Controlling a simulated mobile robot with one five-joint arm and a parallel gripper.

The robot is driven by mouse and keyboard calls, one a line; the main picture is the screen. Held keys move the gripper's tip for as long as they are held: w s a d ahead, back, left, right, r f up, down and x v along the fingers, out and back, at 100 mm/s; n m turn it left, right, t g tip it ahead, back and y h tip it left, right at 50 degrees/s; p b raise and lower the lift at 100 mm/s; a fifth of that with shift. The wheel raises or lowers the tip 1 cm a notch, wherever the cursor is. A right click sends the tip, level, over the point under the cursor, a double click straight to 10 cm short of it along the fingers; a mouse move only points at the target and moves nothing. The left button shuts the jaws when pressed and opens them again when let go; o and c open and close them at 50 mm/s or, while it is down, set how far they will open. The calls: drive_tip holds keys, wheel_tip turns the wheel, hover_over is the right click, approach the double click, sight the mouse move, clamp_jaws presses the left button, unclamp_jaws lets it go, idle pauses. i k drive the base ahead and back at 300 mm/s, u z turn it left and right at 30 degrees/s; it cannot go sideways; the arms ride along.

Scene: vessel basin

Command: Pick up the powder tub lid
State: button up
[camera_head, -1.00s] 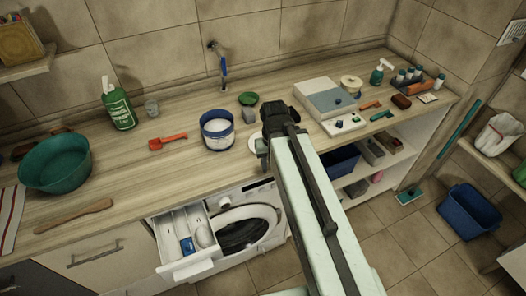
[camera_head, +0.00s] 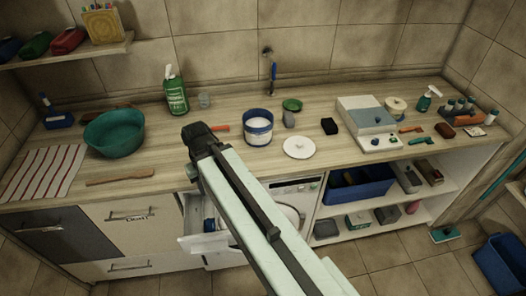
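The white round lid (camera_head: 299,147) with a small knob lies flat on the wooden counter, in front of and right of the powder tub. The blue and white powder tub (camera_head: 258,127) stands upright and uncovered, with white powder showing inside. My gripper (camera_head: 197,135) is to the left of the tub and lid, over the counter's front part, clear of the lid. Its dark fingers are small and seen from behind, so whether they are open or shut does not show. My arm hides part of the open drawer and part of a red scoop.
A green bowl (camera_head: 114,134) and wooden stick (camera_head: 120,176) are at left. A green bottle (camera_head: 176,92) stands at the back. A small green dish (camera_head: 292,104), grey item (camera_head: 289,119) and black block (camera_head: 329,126) lie near the lid. A drawer (camera_head: 193,212) stands open below.

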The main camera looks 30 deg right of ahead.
sight(296, 147)
drive_tip(key=u, duration=0.5)
drive_tip(key=k, duration=0.9)
drive_tip(key=z, duration=1.25)
drive_tip(key=i, duration=1)
